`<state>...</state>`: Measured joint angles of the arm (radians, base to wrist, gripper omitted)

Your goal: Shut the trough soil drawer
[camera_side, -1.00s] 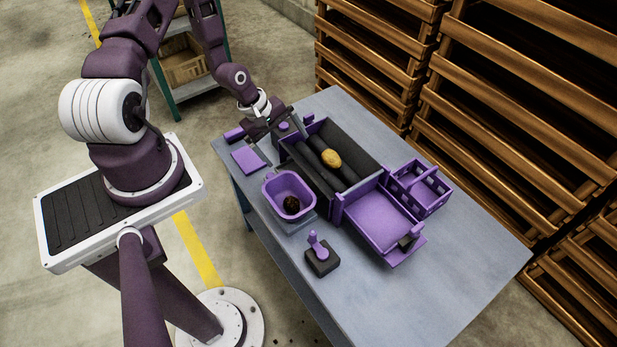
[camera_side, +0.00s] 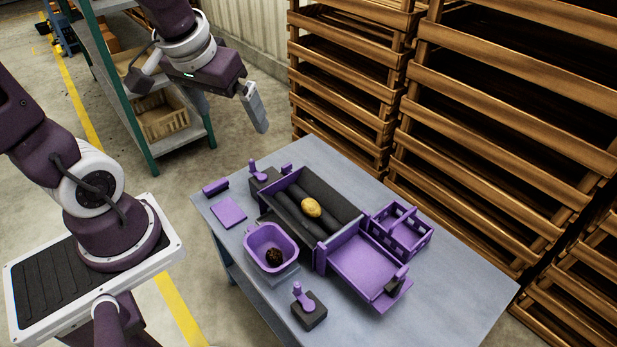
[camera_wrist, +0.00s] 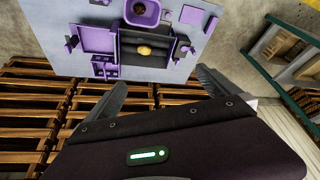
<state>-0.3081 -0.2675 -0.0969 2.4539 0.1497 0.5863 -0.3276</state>
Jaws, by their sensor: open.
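The purple trough (camera_side: 343,229) stands on the table with dark rollers inside and a yellow potato (camera_side: 311,207) on them. It also shows in the wrist view (camera_wrist: 168,60). A dark flat piece (camera_side: 268,217) shows low at the trough's near left side, partly behind the purple tub. I cannot tell if it is the soil drawer or how far out it stands. My gripper (camera_side: 262,130) is high above and behind the table's far left end, clear of the trough. In the wrist view its two fingers (camera_wrist: 160,79) are wide apart with nothing between them.
A purple tub (camera_side: 271,232) holding a dark lump stands before the trough. A flat purple tray (camera_side: 362,262) with a black handle adjoins its right end, beside a purple basket (camera_side: 402,228). Lever posts stand at front (camera_side: 308,306) and back left (camera_side: 257,170). Wooden crates (camera_side: 345,80) stack behind.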

